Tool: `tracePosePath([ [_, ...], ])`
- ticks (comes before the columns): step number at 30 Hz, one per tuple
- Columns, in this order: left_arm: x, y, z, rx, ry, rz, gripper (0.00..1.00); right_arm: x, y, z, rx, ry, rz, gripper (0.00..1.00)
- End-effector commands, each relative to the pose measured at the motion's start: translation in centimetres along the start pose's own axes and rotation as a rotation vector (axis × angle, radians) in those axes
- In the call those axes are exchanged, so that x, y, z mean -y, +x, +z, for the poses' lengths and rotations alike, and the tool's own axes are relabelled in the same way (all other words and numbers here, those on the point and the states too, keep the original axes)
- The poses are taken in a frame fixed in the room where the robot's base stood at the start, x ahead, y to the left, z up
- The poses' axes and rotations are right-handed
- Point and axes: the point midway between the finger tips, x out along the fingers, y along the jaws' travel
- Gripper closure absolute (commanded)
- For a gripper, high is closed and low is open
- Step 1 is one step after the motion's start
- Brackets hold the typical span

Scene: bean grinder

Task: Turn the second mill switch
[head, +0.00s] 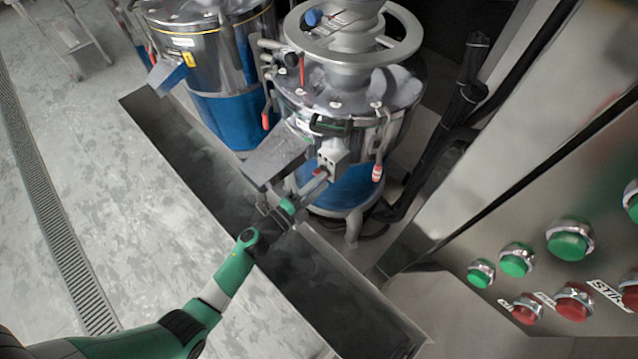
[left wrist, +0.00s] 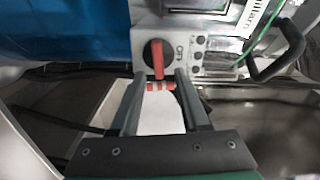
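The rotary mill switch (left wrist: 157,58) is a black dial with a red handle on a pale box, marked "OFF", in the left wrist view. The red handle stands almost upright. In the head view the switch box (head: 333,153) sits low on the front of the nearer mill (head: 350,110). My left gripper (left wrist: 160,82) is open, its two fingers just below the dial, one on each side of the handle's line. Whether they touch the handle cannot be told. In the head view my left gripper (head: 312,187) reaches up to the box. My right gripper is not in view.
Another blue and steel mill (head: 215,60) stands to the left. A dark trough (head: 320,290) runs below my left arm. A steel panel with green buttons (head: 570,242) and red buttons (head: 574,300) is at the right.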

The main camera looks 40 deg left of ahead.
Motion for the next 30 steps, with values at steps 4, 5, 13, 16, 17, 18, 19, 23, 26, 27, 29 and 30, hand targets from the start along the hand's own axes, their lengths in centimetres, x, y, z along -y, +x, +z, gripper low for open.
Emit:
tracePosePath([
  [4, 0.0, 0.0, 0.0, 0.0, 0.0, 0.0, 0.55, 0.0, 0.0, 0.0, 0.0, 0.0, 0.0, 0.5],
  [5, 0.0, 0.0, 0.0, 0.001, 0.0, 0.0, 0.55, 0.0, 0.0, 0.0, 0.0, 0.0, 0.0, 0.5],
  [13, 0.2, -2.6, 0.1, 0.003, -0.003, 0.003, 0.55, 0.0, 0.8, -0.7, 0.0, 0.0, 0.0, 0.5],
  [16, 0.2, -5.0, 0.1, 0.004, -0.002, 0.004, 0.55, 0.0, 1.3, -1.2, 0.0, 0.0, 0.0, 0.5],
  [17, 0.2, -5.8, 0.1, 0.005, -0.002, 0.004, 0.55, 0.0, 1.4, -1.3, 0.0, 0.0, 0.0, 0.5],
  [18, 0.2, -6.8, 0.1, 0.005, -0.002, 0.004, 0.55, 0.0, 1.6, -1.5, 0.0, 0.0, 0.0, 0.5],
  [19, 0.1, -7.5, 0.1, 0.006, -0.003, 0.004, 0.55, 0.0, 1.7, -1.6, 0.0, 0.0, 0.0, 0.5],
  [23, 0.1, -10.0, 0.1, 0.005, -0.002, 0.003, 0.55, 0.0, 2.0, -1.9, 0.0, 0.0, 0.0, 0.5],
  [26, 0.1, -11.1, 0.1, 0.003, -0.001, 0.001, 0.55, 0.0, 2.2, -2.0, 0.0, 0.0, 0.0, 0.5],
  [27, 0.1, -11.4, 0.0, 0.002, -0.001, 0.0, 0.55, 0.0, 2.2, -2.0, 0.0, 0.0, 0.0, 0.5],
  [29, 0.0, -11.6, 0.0, 0.002, -0.001, 0.0, 0.55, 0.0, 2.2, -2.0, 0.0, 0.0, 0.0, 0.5],
  [30, 0.0, -11.7, 0.0, 0.001, -0.001, 0.0, 0.55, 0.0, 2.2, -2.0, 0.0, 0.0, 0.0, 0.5],
])
